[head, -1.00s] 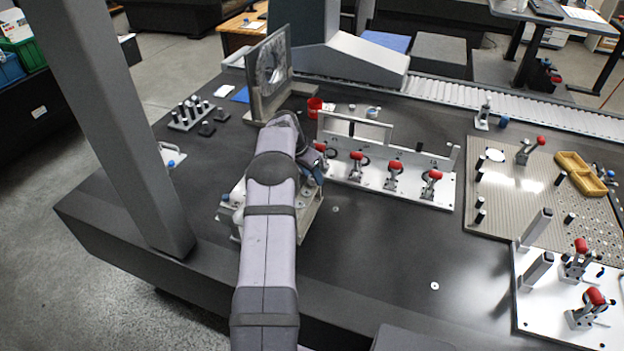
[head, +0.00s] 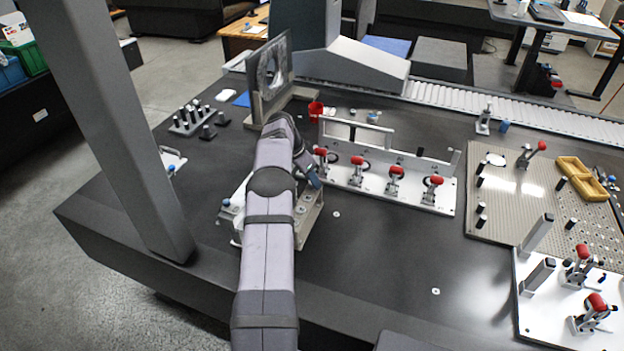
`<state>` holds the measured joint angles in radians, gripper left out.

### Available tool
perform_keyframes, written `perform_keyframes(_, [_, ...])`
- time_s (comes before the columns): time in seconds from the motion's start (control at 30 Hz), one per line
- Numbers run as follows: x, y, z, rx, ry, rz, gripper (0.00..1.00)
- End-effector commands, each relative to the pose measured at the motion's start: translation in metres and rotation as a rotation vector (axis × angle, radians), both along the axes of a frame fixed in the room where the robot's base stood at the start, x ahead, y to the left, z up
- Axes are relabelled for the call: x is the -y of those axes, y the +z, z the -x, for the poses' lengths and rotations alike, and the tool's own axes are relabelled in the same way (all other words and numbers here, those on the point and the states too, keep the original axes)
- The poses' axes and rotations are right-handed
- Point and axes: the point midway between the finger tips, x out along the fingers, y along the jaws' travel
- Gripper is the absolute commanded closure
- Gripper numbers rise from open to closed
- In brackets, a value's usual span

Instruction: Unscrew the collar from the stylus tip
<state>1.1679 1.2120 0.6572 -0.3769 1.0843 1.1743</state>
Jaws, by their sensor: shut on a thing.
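My gripper (head: 312,180) shows only in part, past the end of my grey arm, low over a metal fixture block (head: 308,222) at the middle left of the table. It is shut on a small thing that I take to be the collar. Its fingertips are mostly hidden by my wrist and arm. The collar and the stylus tip are too small and too covered to make out. I cannot tell whether the collar is still on the tip's thread.
Right of my gripper stands a white plate with several red-handled clamps (head: 395,178) and an upright frame. An angle plate (head: 268,75) stands behind. A perforated plate (head: 510,222) lies at the right. The dark table (head: 380,260) is clear in front.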

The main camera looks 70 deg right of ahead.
Motion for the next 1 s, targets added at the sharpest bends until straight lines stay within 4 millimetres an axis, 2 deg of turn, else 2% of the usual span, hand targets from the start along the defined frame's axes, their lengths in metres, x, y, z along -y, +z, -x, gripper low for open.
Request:
perform_keyframes(0.03, [-0.0029, -0.0032, 0.0063, -0.011, 0.011, -0.014, 0.90])
perform_keyframes(0.5, [-0.0037, -0.0029, 0.0075, -0.011, 0.398, -0.018, 0.90])
perform_keyframes(1.0, [-0.0037, -0.0040, 0.0081, -0.010, 0.448, -0.019, 0.90])
